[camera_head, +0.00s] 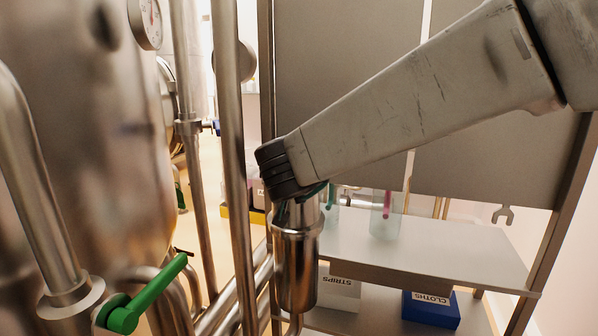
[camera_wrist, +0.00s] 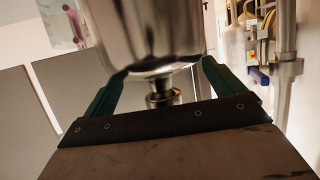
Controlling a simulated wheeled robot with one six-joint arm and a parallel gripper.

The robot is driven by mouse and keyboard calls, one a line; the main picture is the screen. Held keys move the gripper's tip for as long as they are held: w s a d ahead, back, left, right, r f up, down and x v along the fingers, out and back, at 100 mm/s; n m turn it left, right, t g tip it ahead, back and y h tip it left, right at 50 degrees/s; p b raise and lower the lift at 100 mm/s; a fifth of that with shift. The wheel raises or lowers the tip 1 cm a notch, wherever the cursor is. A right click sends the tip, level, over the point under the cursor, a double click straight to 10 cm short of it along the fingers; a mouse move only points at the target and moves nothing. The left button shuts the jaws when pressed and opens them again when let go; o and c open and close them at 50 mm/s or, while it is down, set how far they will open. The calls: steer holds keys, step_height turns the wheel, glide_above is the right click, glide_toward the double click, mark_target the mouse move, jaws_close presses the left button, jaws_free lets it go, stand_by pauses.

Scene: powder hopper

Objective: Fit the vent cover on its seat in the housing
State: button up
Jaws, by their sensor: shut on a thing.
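My gripper (camera_wrist: 160,82) is shut, with its green fingers on either side of a shiny rounded metal piece, which looks like the vent cover (camera_wrist: 150,40). The seat is hidden. I cannot tell whether the cover rests on it.
Upright steel pipes (camera_head: 229,130) stand close to the left. A large steel vessel (camera_head: 110,150) and a green-handled valve (camera_head: 140,298) are farther left.

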steer(key=o, duration=0.9)
